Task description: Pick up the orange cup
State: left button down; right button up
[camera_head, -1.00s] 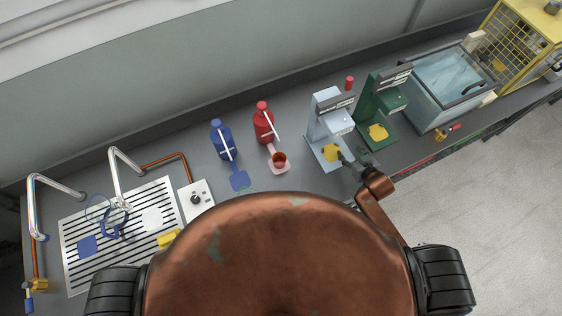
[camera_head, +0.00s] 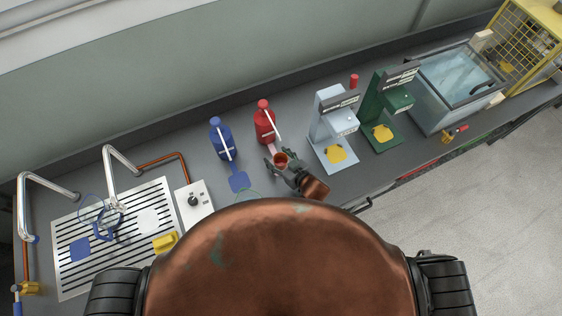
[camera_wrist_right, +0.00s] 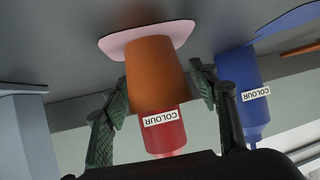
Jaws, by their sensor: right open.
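The orange cup (camera_head: 281,159) stands upright on a pink pad (camera_head: 271,149) in front of the red bottle in the head view. My right gripper (camera_head: 283,168) is at the cup. In the right wrist view, the orange cup (camera_wrist_right: 155,75) lies between the two spread green fingers of my right gripper (camera_wrist_right: 162,95). The fingers are on either side of the cup, and the gripper is open. Whether a finger touches the cup is hard to tell. My left gripper is not in view.
A red bottle (camera_head: 265,122) stands just behind the cup, and a blue bottle (camera_head: 222,140) stands to its left. A pale grey machine (camera_head: 330,128) and a green machine (camera_head: 384,110) stand to the right. A drain grate (camera_head: 150,191) and taps are at the left.

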aim_at(274, 154)
jog(key=shift+x, duration=1.55)
jog(key=shift+c, duration=0.3)
jog(key=c, duration=1.2)
jog(key=shift+c, duration=0.6)
jog(key=shift+r, duration=0.2)
